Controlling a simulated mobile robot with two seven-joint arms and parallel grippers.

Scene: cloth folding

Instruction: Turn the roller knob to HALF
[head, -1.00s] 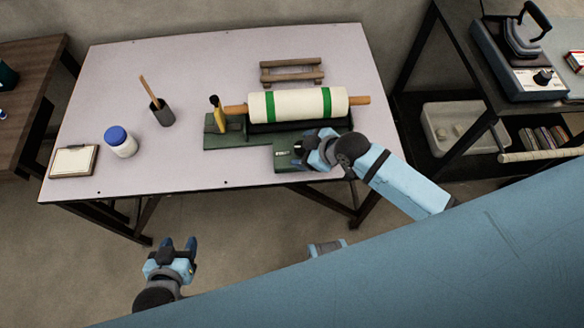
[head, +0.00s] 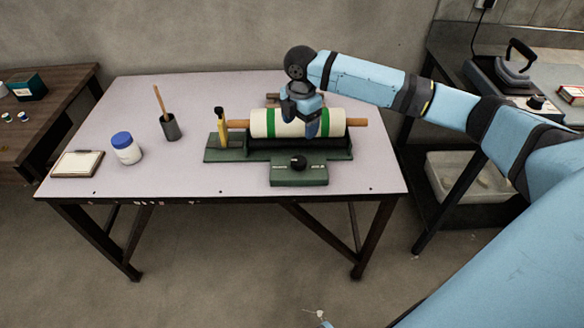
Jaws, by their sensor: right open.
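The roller device stands on the table, with a dark green base (head: 228,156) and a front control box (head: 300,177). A black round knob (head: 298,162) sits on top of the box, with small pale markings to its left and right that are too small to read. A cream roll with green bands (head: 262,123) lies across the device on a wooden rod (head: 357,122). My right gripper (head: 302,128) is open, pointing down in front of the roll, above and behind the knob and apart from it. It hides part of the roll. My left gripper is out of view.
A yellow-handled tool (head: 221,126) stands at the device's left end. A dark cup with a stick (head: 171,128), a blue-lidded jar (head: 126,149) and a clipboard (head: 77,164) are further left. A wooden rack is partly hidden behind the roll. The table's front left (head: 190,181) is clear.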

